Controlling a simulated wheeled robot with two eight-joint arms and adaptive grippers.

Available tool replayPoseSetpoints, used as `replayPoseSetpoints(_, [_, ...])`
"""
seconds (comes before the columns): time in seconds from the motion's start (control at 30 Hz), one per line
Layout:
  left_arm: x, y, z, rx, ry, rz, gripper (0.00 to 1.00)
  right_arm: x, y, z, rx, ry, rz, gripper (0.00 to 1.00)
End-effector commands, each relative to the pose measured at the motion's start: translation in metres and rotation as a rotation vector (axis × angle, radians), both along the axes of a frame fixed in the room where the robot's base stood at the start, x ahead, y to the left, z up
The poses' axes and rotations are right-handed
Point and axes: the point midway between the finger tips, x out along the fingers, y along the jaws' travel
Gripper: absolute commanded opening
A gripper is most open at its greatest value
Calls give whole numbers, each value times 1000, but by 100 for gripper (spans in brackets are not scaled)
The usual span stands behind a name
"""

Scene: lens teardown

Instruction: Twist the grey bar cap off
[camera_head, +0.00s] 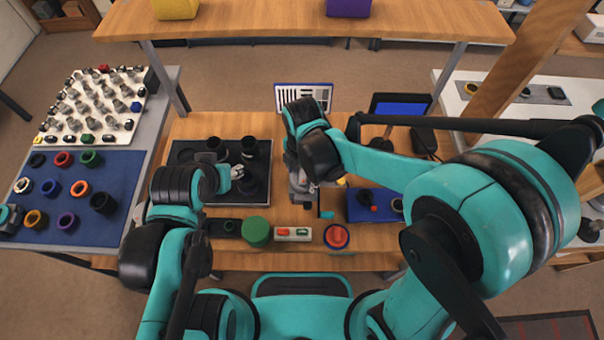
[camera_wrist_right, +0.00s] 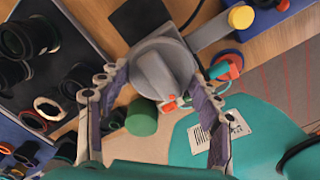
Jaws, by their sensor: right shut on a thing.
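The grey bar cap (camera_wrist_right: 163,68), a round grey piece with a raised bar across its top, sits between my right fingertips in the right wrist view. My right gripper (camera_wrist_right: 158,76) is shut on it, one finger on either side. In the head view my right gripper (camera_head: 302,184) points down over the middle of the table, and my wrist hides most of the cap. What lies under the cap is hidden. My left gripper (camera_head: 240,173) is over the black tray (camera_head: 185,150), near dark lens rings; its finger opening is too small to tell.
A blue box (camera_head: 368,212) is at right. A blue mat (camera_head: 75,215) with several rings lies on the left table.

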Motion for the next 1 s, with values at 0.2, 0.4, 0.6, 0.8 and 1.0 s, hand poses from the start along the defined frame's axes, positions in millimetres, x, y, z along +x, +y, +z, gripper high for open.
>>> replayPoseSetpoints(0.2, [0,0,5,0,0,0,40,0,0,6,0,0,-1,37])
replayPoseSetpoints(0.4, [0,0,8,0,0,0,40,0,0,10,0,0,-1,37])
replayPoseSetpoints(0.6, [0,0,11,0,0,0,40,0,0,14,0,0,-1,37])
replayPoseSetpoints(0.8, [0,0,14,0,0,0,40,0,0,18,0,0,-1,37])
replayPoseSetpoints(1.0, [0,0,13,0,0,0,40,0,0,18,0,0,-1,37])
